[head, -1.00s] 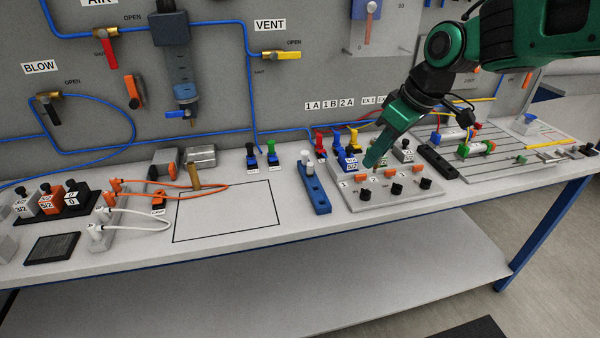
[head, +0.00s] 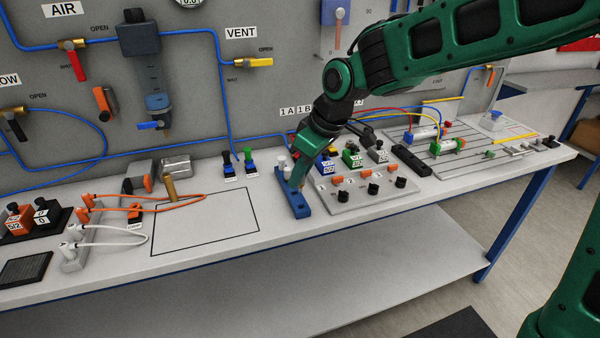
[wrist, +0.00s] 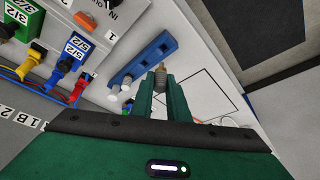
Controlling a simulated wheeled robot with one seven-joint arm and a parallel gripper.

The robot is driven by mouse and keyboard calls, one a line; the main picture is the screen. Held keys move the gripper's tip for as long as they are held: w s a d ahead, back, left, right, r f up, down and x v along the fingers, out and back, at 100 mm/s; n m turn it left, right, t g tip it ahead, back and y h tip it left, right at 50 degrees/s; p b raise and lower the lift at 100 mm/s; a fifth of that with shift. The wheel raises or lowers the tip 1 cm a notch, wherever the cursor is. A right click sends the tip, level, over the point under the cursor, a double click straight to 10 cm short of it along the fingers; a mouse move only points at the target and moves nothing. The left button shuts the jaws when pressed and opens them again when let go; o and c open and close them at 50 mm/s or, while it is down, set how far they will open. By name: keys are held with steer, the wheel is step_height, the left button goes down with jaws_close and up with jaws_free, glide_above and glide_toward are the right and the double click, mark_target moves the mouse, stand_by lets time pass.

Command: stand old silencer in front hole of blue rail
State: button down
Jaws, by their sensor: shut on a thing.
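The blue rail (head: 296,205) lies on the bench, left of the grey valve plate. It also shows in the wrist view (wrist: 166,43), with open holes toward its front end. White silencers (wrist: 113,90) are at its back end. My gripper (head: 296,186) is over the rail in the head view. In the wrist view my gripper (wrist: 160,92) is shut on a small brownish, ribbed silencer (wrist: 159,76), which sticks out past the fingertips. It looks beside the rail's edge there; I cannot tell its height above the rail. The head view hides the silencer's tip behind the fingers.
The grey valve plate (head: 345,200) with black knobs stands close to the right of the rail. An outlined empty rectangle (head: 225,228) lies to the left. Blue and green plugs (head: 250,160) stand behind, near the wall panel. A brass post (head: 170,188) stands farther left.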

mark_target(304, 180)
steer(key=shift+f, duration=2.05)
steer(key=shift+s+r, duration=0.1)
steer(key=shift+f, duration=1.15)
stand_by(1.0)
